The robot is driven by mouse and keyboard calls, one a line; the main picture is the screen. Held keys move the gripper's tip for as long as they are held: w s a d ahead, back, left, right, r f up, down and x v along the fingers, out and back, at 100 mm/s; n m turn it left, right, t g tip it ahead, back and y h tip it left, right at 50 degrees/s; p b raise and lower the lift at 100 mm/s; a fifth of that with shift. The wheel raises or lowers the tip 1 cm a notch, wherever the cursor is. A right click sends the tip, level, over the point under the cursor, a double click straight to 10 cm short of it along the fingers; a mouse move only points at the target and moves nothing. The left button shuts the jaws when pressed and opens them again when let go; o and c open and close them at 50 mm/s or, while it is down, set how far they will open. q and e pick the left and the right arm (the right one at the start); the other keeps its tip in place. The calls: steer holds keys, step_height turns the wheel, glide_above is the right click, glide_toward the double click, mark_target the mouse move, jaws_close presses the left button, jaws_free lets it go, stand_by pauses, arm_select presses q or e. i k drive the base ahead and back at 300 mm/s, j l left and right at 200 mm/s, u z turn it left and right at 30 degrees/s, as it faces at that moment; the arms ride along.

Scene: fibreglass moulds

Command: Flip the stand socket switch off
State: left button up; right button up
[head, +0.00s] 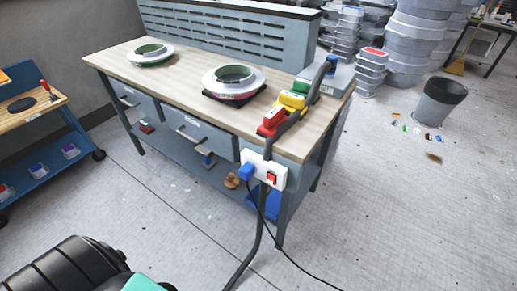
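A white socket box (280,184) is at the front right corner of the workbench, on a dark upright post (257,238). A red switch (271,178) sits on the right part of its face. A blue plug (246,172) is in its left part, and a black cable runs from it down to the floor. The switch is too small to tell which way it is tilted. Neither of my grippers shows in this view.
The workbench (122,66) carries two round moulds, with red, yellow and green items at its right end. A blue cart (62,143) stands at left. A grey bin (437,104) and stacked tubs (408,45) stand back right. The floor right of the socket is mostly clear.

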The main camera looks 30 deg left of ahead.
mark_target(270, 179)
steer(key=u, duration=0.7)
steer(key=k+j, duration=0.05)
